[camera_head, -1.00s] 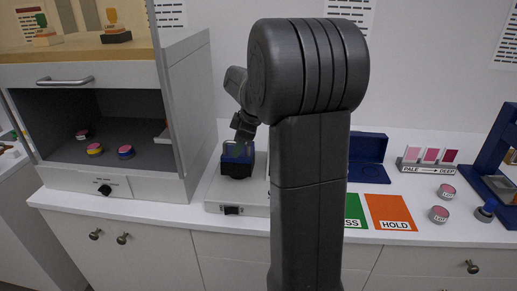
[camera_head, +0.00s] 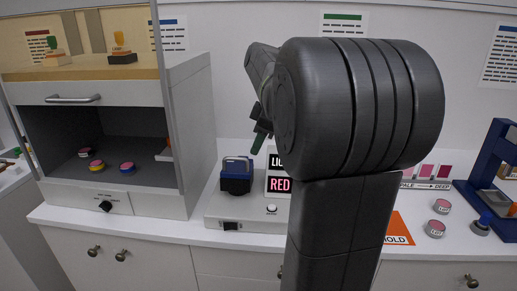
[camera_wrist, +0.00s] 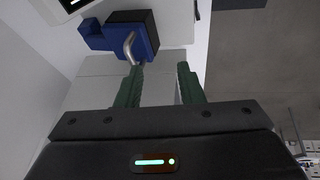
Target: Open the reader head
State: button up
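The reader head (camera_head: 237,170), blue over a black block, sits on the left of a white reader base (camera_head: 238,208). It looks lowered. In the wrist view the blue head (camera_wrist: 118,38) has a bent metal handle (camera_wrist: 130,47) and a black block beside it. My gripper (camera_head: 261,142) is above and right of the head, apart from it. In the wrist view its two green fingers (camera_wrist: 161,80) are spread with nothing between them. The left fingertip appears close to the handle in that picture; I cannot tell the depth gap.
A display reading RED (camera_head: 279,186) stands on the base, partly hidden by my arm. A cabinet (camera_head: 187,125) with a raised front and several jars stands left. At right are an orange HOLD mat (camera_head: 398,230), loose jars (camera_head: 436,228) and a blue frame (camera_head: 490,165).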

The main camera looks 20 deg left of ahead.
jog(key=shift+s+d+f+m, duration=0.3)
jog(key=shift+s+d+f, duration=0.1)
jog(key=shift+d+f, duration=0.05)
jog(key=shift+c, duration=0.2)
